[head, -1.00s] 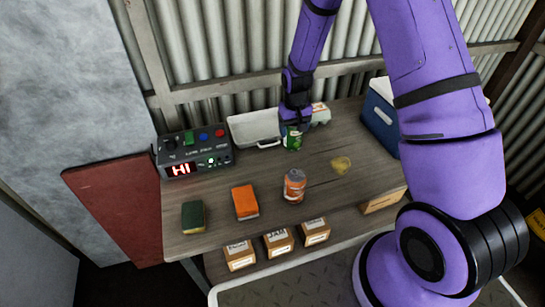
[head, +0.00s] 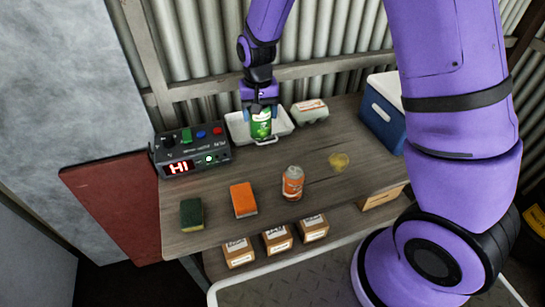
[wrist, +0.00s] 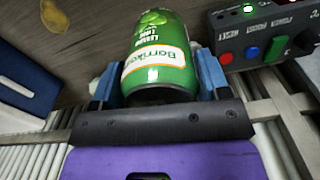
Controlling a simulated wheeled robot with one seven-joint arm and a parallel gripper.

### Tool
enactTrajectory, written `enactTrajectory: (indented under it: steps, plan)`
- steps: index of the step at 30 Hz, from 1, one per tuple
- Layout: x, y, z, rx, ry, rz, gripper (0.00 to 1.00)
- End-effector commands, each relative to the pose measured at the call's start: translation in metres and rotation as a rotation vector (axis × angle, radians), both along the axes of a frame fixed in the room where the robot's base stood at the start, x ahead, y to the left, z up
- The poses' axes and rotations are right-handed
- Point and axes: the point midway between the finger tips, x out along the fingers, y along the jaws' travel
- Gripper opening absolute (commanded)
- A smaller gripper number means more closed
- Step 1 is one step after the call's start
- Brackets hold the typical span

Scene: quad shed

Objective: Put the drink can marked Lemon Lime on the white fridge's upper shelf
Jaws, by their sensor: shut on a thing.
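A green drink can (head: 261,124) is held between the fingers of my gripper (head: 260,106), upright in front of the corrugated wall. No white fridge can be made out for certain.
A control box (head: 190,150) stands left, an egg carton (head: 310,111) behind, a blue cooler (head: 383,112) right. Small boxes (head: 277,240) line the lower shelf.

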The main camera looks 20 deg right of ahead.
Motion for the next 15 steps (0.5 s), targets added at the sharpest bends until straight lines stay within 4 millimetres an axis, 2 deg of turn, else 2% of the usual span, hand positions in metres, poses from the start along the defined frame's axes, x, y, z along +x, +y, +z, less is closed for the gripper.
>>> enactTrajectory:
  steps: [1, 3, 15]
  plan:
    - [-0.002, 0.004, 0.003, 0.001, -0.001, -0.002, 0.34]
    - [-0.001, 0.002, -0.011, 0.000, 0.002, -0.004, 0.34]
    - [-0.001, 0.003, -0.061, 0.001, 0.001, -0.002, 0.34]
